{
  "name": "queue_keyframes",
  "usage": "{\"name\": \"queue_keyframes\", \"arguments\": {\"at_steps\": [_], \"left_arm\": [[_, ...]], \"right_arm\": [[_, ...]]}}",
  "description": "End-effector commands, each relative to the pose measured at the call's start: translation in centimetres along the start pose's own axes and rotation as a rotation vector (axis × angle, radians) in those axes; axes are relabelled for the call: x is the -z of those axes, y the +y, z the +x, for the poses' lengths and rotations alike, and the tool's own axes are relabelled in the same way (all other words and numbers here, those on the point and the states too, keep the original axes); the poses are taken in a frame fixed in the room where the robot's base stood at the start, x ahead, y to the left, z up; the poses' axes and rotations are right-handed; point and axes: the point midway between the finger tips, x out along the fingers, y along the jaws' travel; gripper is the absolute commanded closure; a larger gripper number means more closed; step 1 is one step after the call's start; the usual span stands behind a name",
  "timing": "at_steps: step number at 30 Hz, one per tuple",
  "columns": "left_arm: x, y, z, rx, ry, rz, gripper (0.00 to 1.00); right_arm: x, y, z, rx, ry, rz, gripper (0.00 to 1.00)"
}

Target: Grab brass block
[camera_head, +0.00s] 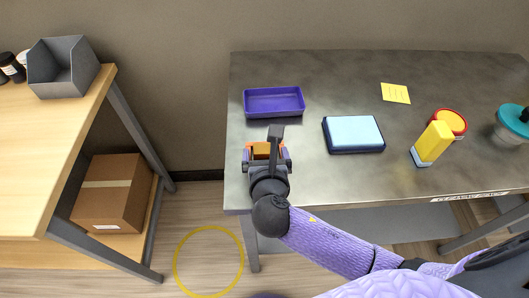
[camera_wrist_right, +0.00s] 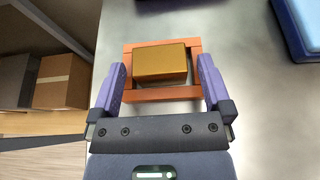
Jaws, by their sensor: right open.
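The brass block (camera_wrist_right: 160,62) is a golden box sitting within an orange square frame (camera_wrist_right: 163,95) on the grey table, in the right wrist view. In the head view the brass block (camera_head: 262,149) shows partly, with the orange frame around it and my wrist covering part of it. My right gripper (camera_wrist_right: 160,80) is open, with one purple finger on the left and one on the right of the frame. The fingers are apart from the block; I cannot tell whether they touch the frame. My left gripper is not in view.
A purple tray (camera_head: 274,102) lies behind the block. A light blue box with dark sides (camera_head: 353,133) is to its right. A yellow block (camera_head: 432,143), a red-rimmed container (camera_head: 452,121) and a yellow note (camera_head: 395,93) are farther right. The table (camera_head: 330,75) is clear between them.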

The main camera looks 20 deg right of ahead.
Motion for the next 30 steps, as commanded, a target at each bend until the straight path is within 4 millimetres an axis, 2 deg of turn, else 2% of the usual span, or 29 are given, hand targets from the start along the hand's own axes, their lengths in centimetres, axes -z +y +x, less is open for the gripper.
{"name": "queue_keyframes", "arguments": {"at_steps": [1,2,15,25,28,30], "left_arm": [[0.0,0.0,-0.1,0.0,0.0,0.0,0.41],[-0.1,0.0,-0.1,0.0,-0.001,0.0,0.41],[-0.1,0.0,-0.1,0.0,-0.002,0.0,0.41],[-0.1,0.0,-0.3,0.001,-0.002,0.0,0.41],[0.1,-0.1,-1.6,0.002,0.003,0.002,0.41],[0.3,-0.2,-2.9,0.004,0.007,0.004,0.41]], "right_arm": [[0.0,0.0,0.0,0.0,0.0,0.0,0.0],[0.0,0.0,0.0,0.0,0.0,0.0,0.06],[0.0,0.0,-0.1,0.0,0.0,0.0,1.0],[-0.4,0.0,-0.2,-0.001,-0.003,0.001,1.0],[-2.3,0.0,-1.0,-0.001,-0.005,0.003,1.0],[-4.3,0.0,-1.8,-0.001,-0.007,0.003,1.0]]}}
